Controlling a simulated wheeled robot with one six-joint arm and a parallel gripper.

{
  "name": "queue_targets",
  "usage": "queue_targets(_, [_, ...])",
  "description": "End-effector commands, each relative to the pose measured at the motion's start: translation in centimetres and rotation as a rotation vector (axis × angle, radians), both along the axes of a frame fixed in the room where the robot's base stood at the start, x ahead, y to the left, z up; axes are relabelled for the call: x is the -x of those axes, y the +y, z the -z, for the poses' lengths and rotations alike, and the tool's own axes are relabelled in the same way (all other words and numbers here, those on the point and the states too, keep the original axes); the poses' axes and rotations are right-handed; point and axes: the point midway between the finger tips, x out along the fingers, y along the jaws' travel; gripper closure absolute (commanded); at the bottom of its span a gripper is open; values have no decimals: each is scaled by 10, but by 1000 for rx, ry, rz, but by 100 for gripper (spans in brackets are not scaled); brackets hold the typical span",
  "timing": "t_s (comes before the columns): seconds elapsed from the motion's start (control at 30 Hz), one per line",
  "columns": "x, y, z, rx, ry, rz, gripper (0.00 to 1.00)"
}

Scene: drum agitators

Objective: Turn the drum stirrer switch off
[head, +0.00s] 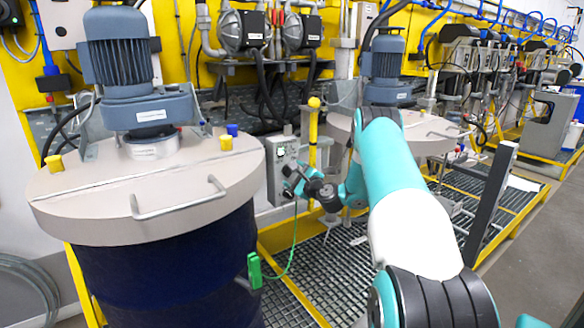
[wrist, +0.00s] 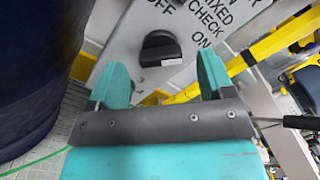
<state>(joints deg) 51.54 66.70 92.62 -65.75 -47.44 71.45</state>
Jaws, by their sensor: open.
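The switch is a black rotary knob (wrist: 160,48) on a grey panel (wrist: 135,35). The panel is lettered OFF at upper left of the knob, and MIXED, CHECK and ON to its right. Which word the knob points at is not clear. My gripper (wrist: 162,74) is open and empty, its two teal fingers apart below the knob in the wrist view, with the knob between and beyond them. In the head view the grey control box (head: 276,178) stands right of the near drum, and my gripper (head: 292,182) is in front of it, hiding part of its face.
A dark blue drum (head: 170,275) with a beige lid (head: 100,190) and motor (head: 125,60) stands at left. A yellow-topped post (head: 313,125) rises just right of the box. A green clip (head: 254,270) and cable hang below. Metal grating (head: 340,265) covers the floor.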

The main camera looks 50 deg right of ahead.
Motion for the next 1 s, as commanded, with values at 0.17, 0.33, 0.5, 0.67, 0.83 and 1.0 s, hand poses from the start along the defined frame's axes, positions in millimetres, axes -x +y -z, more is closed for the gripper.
queue_targets(0.17, [-15, -3, -1, 1, 0, 0, 26])
queue_targets(0.33, [-18, -4, 0, -1, 0, 0, 26])
queue_targets(0.5, [-18, -4, 0, -1, 0, 1, 28])
queue_targets(0.67, [-18, -4, 0, 0, 1, 1, 65])
queue_targets(0.83, [-18, -4, 0, 1, 1, 1, 75])
queue_targets(1.0, [-18, -4, 1, 24, 5, 1, 75])
